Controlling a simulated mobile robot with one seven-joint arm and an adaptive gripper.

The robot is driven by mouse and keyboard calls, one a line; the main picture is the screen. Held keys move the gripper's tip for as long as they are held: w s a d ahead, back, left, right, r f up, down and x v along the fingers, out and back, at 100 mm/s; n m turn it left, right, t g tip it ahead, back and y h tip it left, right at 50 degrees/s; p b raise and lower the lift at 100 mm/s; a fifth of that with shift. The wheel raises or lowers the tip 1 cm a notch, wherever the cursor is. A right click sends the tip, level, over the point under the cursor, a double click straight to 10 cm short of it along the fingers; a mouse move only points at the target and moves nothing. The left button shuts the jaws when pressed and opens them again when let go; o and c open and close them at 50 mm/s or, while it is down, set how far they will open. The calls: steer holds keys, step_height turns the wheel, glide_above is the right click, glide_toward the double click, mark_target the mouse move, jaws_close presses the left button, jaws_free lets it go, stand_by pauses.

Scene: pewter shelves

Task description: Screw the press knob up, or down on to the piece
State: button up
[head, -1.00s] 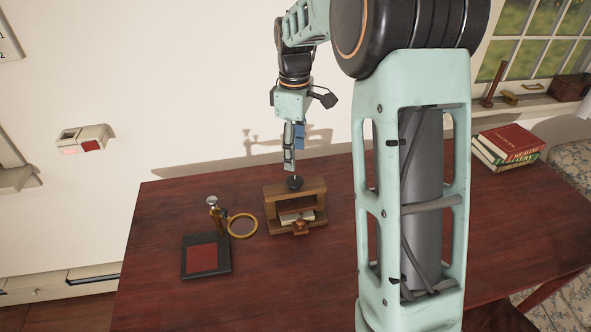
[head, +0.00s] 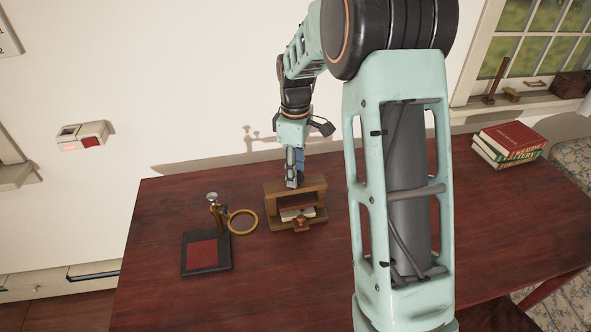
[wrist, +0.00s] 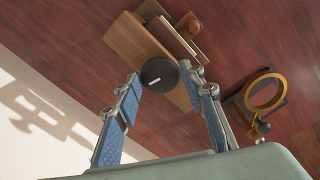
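The wooden press (head: 317,200) stands on the table; it also shows in the wrist view (wrist: 130,42). Its round black press knob (wrist: 158,75) is on top of the press and is hidden behind my gripper in the head view. A pale flat piece (head: 297,214) lies inside the press frame, under its top bar. My gripper (head: 293,185) points down at the top of the press. In the wrist view its two fingers (wrist: 160,73) are apart, one on each side of the knob, with a small gap seeming to show. I cannot tell how high the tips are.
A stand with a brass ring (head: 242,222) and a black base with a red pad (head: 202,254) is left of the press. Stacked books (head: 507,145) lie at the table's far right. The wall is close behind the press. The table front is clear.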

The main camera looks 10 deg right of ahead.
steer(key=c, duration=0.6)
